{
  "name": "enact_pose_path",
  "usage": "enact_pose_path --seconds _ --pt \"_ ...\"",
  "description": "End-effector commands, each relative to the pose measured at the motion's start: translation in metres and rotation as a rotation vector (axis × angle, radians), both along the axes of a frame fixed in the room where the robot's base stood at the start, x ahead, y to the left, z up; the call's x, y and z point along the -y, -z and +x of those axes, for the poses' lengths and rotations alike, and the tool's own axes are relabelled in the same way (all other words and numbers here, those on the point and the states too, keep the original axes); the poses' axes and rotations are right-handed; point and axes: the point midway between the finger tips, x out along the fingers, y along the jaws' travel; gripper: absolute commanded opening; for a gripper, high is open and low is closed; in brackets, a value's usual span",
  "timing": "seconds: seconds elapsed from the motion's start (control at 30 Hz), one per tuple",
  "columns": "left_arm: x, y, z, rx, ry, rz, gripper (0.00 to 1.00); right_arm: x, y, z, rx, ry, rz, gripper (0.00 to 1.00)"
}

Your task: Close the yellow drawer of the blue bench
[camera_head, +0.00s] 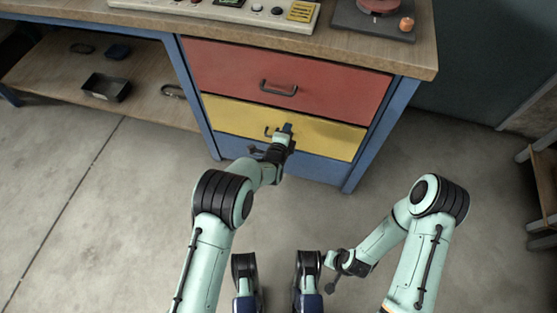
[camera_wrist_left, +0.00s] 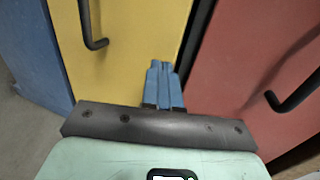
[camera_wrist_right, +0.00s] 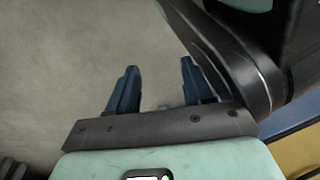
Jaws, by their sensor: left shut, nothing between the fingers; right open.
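The yellow drawer (camera_head: 325,138) sits in the blue bench (camera_head: 361,160) between a red drawer above and a blue drawer below. Its front looks close to level with its neighbours; I cannot tell whether a small gap remains. My left gripper (camera_head: 288,127) is at the yellow front, just right of its dark handle, which shows clear of the fingers in the left wrist view (camera_wrist_left: 95,30). The left fingers (camera_wrist_left: 165,72) are together and empty; whether they touch the front is unclear. My right gripper (camera_head: 330,284) is low over the floor, with fingers apart and empty (camera_wrist_right: 158,70).
The red drawer (camera_head: 330,82) has its own dark handle. A shelf (camera_head: 145,95) with a dark metal tray (camera_head: 106,87) is at the left. A control panel (camera_head: 250,14) lies on the bench top. A wooden rack (camera_head: 545,180) stands at the far right. The floor in front is clear.

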Motion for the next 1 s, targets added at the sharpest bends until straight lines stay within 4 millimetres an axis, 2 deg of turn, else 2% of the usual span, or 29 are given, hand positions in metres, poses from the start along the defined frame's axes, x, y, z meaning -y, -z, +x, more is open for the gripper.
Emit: enact_pose_path --seconds 0.03,0.23,0.4,0.6,0.77,0.87,0.97,1.0 --pt "-0.003 -0.002 -0.004 -0.002 0.0 0.002 0.0 0.0 -0.003 0.0 0.002 0.0 0.0 0.5" --pt "-0.016 -0.019 -0.046 -0.003 0.0 0.002 0.0 -0.005 -0.036 0.036 0.123 -0.007 -0.006 0.5" --pt "-0.025 -0.026 -0.073 -0.003 0.0 0.002 0.0 -0.009 -0.052 0.048 0.167 -0.012 -0.005 0.5" --pt "-0.03 -0.029 -0.089 -0.003 0.0 0.002 0.0 -0.014 -0.054 0.036 0.133 -0.02 0.01 0.5" --pt "-0.032 -0.028 -0.092 -0.007 -0.003 -0.002 0.0 -0.015 -0.054 0.035 0.13 -0.022 0.011 0.5" --pt "-0.046 -0.014 -0.096 -0.067 -0.044 -0.048 0.0 -0.015 -0.054 0.035 0.13 -0.022 0.011 0.5" --pt "-0.079 0.019 -0.112 -0.212 -0.153 -0.174 0.0 -0.015 -0.054 0.035 0.13 -0.022 0.011 0.5" --pt "-0.096 0.036 -0.124 -0.292 -0.223 -0.249 0.0 -0.015 -0.054 0.035 0.13 -0.022 0.011 0.5"
